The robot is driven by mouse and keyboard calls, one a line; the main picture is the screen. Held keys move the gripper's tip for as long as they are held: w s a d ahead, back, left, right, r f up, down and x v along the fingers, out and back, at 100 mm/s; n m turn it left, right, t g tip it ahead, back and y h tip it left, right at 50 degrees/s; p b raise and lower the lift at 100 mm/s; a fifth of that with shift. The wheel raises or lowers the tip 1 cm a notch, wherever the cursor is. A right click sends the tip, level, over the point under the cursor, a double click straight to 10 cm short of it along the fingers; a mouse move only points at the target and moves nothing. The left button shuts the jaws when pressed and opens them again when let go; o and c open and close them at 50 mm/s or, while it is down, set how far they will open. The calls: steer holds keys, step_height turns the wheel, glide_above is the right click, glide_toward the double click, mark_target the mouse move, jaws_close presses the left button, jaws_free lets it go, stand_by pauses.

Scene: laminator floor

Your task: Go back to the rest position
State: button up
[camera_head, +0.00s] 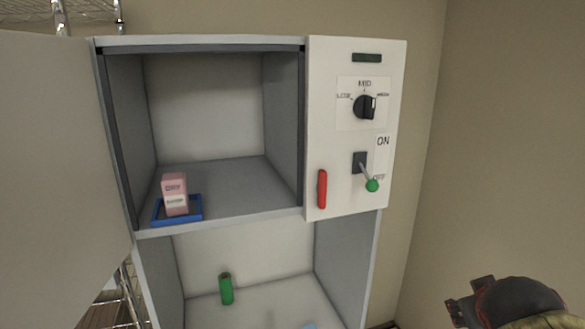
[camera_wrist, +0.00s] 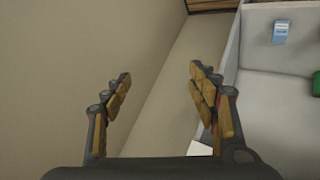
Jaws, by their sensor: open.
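My gripper (camera_wrist: 160,82) is open and empty in the wrist view, its two fingers wide apart with bare wall and floor beyond. In the head view, part of my arm shows at the lower right, apart from the cabinet, and the fingertips cannot be made out there. The white cabinet (camera_head: 396,130) stands in the middle with its door (camera_head: 55,180) swung open to the left. A pink box (camera_head: 175,193) marked DRY stands in a blue tray (camera_head: 158,219) in the upper compartment. The control panel has a black dial (camera_head: 364,107), a green-tipped lever (camera_head: 372,185) and a red handle (camera_head: 322,189).
A green cylinder (camera_head: 226,289) stands in the lower compartment; its edge also shows in the wrist view (camera_wrist: 316,84). A light blue object (camera_wrist: 281,31) is also in that compartment. A wire shelf (camera_head: 85,11) is behind at left. The wall at right is bare.

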steer(key=s+a+f+g+y+b, duration=0.1)
steer(key=s+a+f+b, duration=0.3)
steer(key=f, duration=0.4)
steer(key=s+a+f+g+y+b, duration=0.1)
steer(key=s+a+f+y+b, duration=0.1)
steer(key=s+a+f+b, duration=0.3)
steer(key=s+a+f+y+b, duration=0.2)
steer(key=s+a+f+b, duration=0.2)
steer(key=f, duration=0.9)
steer(key=a+b, duration=0.2)
steer(key=a, duration=0.2)
steer(key=shift+s+f+m+g+b, duration=0.15)
steer(key=shift+s+m+g+b, duration=0.15)
steer(key=shift+s+g+b, duration=0.1)
